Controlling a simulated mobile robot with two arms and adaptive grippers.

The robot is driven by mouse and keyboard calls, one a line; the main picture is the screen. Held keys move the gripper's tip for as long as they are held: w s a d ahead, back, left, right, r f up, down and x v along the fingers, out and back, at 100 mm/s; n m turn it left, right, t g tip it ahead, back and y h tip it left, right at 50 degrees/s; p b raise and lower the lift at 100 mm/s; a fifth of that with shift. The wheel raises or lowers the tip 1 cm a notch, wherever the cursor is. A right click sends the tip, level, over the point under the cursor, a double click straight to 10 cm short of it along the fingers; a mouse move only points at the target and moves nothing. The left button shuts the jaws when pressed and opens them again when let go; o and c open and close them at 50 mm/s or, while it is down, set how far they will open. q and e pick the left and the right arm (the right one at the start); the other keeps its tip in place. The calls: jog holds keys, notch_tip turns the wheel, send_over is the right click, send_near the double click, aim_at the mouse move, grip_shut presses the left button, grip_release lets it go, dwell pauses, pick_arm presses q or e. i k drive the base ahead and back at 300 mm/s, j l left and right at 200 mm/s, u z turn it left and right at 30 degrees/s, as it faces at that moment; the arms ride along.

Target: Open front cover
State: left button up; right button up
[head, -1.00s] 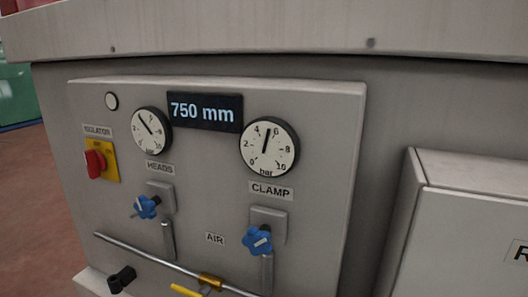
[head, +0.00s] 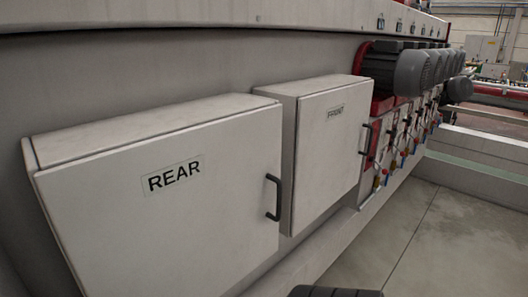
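The front cover (head: 328,150) is a light grey box door labelled FRONT, in the middle of the head view. It looks shut. Its dark vertical handle (head: 366,139) is on its right edge. A larger cover labelled REAR (head: 160,205) stands to its left, also looking shut, with a dark handle (head: 273,197) on its right side.
Grey motors (head: 412,72) stick out from the machine beyond the front cover, above a row of valves and hoses (head: 400,140). The concrete floor (head: 420,235) to the right is clear. A low pale ledge (head: 480,178) borders it.

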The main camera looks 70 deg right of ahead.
aim_at(332, 126)
jog(key=z, duration=2.7)
